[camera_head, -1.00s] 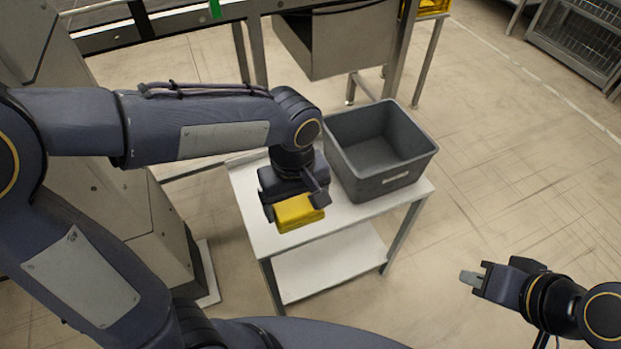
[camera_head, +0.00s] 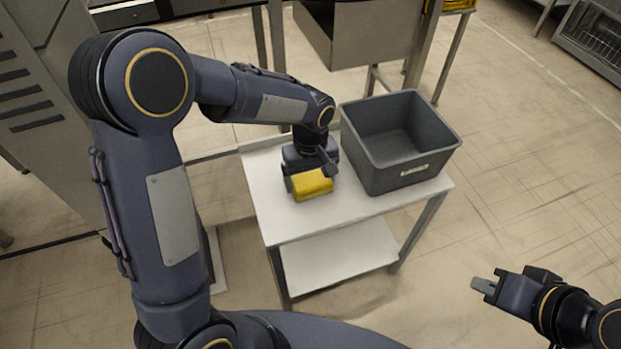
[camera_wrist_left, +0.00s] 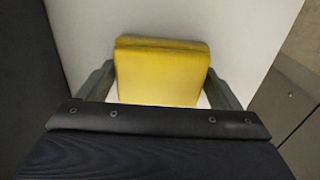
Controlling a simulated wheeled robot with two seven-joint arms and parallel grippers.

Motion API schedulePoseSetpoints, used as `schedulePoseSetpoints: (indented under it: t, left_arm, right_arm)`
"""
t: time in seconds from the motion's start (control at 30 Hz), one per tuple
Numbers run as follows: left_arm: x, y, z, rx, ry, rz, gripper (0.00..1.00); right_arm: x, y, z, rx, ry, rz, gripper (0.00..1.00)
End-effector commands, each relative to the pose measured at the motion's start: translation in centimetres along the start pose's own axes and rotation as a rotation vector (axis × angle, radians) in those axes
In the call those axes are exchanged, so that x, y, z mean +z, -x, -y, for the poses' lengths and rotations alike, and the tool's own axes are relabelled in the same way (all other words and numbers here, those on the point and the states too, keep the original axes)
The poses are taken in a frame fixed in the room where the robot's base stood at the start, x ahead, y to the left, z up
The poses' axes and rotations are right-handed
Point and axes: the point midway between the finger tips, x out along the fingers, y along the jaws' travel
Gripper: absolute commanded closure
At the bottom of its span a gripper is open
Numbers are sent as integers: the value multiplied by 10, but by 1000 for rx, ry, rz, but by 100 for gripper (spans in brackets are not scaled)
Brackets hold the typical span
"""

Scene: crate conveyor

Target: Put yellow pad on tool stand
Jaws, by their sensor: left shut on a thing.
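The yellow pad (camera_head: 311,184) is a small soft-looking block at the left part of the white stand's top (camera_head: 270,213). It also shows in the left wrist view (camera_wrist_left: 160,75) between the two fingers, over the white surface. My left gripper (camera_head: 310,182) is shut on the pad, one finger at each side. Whether the pad touches the stand top or hangs just above it I cannot tell. My right gripper (camera_head: 482,285) is at the lower right, away from the stand and over the floor, with nothing seen in it; its finger gap is not clear.
A grey open crate (camera_head: 403,172), empty as far as I see, stands on the right part of the stand top. The stand has a lower white shelf (camera_head: 340,258), bare. A metal frame with a grey box (camera_head: 365,35) stands behind. The stand top's front left is clear.

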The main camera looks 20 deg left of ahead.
Motion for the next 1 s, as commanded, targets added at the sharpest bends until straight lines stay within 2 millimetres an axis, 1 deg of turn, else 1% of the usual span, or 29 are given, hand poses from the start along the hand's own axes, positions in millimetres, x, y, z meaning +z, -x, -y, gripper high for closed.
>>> schedulePoseSetpoints:
  t: [0.03, 0.17, 0.2, 0.3, 0.53, 0.63, 0.77, 1.0]
  left_arm:
    - [0, -3, 0, 0, -1, 0, 36]
    - [0, -3, 0, 0, 0, 0, 36]
    - [0, -3, 0, -1, -1, 1, 13]
    - [0, -3, 0, -1, 0, 1, 0]
    - [0, -1, 0, 0, 0, 0, 0]
    - [0, 7, 0, 2, 0, -2, 0]
    - [0, 29, -1, 4, 0, -3, 0]
    - [0, 81, -1, 4, -1, -3, 0]
  right_arm:
    - [0, -1, 0, 0, 0, 0, 100]
    - [0, 0, 0, 0, 0, 0, 100]
    - [0, 0, 0, 0, 0, 0, 100]
    - [0, 0, 0, 0, 0, 0, 100]
    - [0, 0, 0, 0, 0, 0, 100]
    - [-1, 2, 1, 0, 0, 0, 100]
    - [-4, 8, 4, 0, 0, 0, 100]
    - [-10, 20, 9, 0, 0, 0, 100]
